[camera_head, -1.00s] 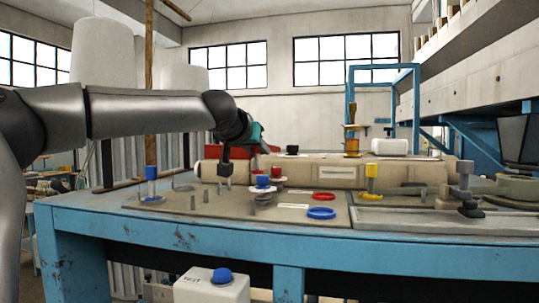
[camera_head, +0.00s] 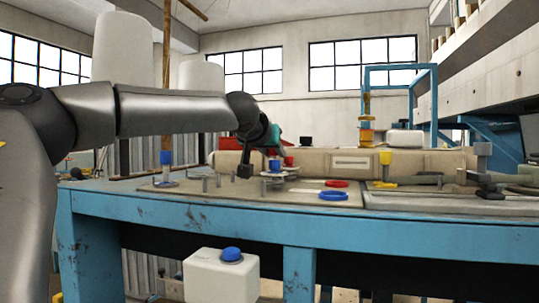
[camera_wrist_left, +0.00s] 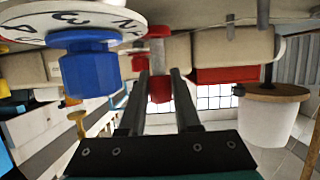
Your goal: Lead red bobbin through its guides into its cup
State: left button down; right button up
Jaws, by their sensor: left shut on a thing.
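The red bobbin (camera_head: 289,161) stands above the board beside a blue bobbin (camera_head: 275,165). In the left wrist view, which is upside down, the red bobbin (camera_wrist_left: 160,90) is between the fingertips of my left gripper (camera_wrist_left: 160,76), shut on it. The blue bobbin (camera_wrist_left: 90,72) is beside it, near a white round plate (camera_wrist_left: 62,18) with printed marks. A red ring (camera_head: 336,184) and a blue ring (camera_head: 333,196) lie on the board to the right. Small grey pegs (camera_head: 205,185) stand on the left. I see no thread. My right gripper is out of view.
A long beige roll (camera_head: 350,163) lies behind.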

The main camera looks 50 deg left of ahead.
pick_arm(q)
jog(key=shift+w+d+b, duration=0.3)
jog(key=shift+w+d, duration=0.2)
jog(key=shift+d, duration=0.4)
jog(key=shift+w+d+b, duration=0.3)
jog(key=shift+w+d, duration=0.2)
jog(key=shift+d, duration=0.4)
jog(key=shift+w+d+b, duration=0.3)
jog(key=shift+w+d, duration=0.2)
jog(key=shift+d, duration=0.4)
jog(key=shift+r+p, duration=1.75)
jog(key=shift+p, duration=0.1)
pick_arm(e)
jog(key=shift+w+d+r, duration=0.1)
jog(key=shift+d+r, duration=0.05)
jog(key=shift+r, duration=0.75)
